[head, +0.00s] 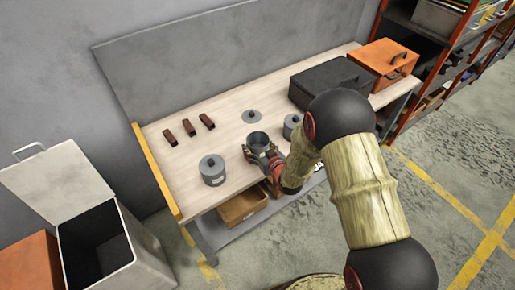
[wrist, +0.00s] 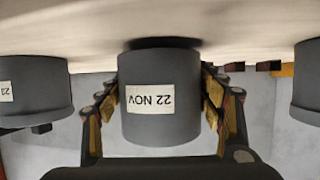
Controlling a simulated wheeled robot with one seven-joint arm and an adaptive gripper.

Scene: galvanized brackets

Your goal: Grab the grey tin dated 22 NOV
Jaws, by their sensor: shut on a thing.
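The grey tin dated 22 NOV (wrist: 145,120) fills the middle of the wrist view, with its white label upside down there. In the head view this tin (head: 258,141) stands near the table's front edge and looks open at the top. My gripper (head: 263,154) is shut on it, with one finger on each side in the wrist view. I cannot tell whether its base touches the table. A second grey tin (head: 212,171) with a knobbed lid stands to the left. A third (head: 291,126) stands to the right, partly hidden by my arm.
A loose grey lid (head: 252,116) lies behind the held tin. Several brown brackets (head: 188,127) lie at the left of the wooden table (head: 228,113). A black case (head: 328,80) and an orange toolbox (head: 385,62) stand at the right. An open grey bin (head: 130,245) is at lower left.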

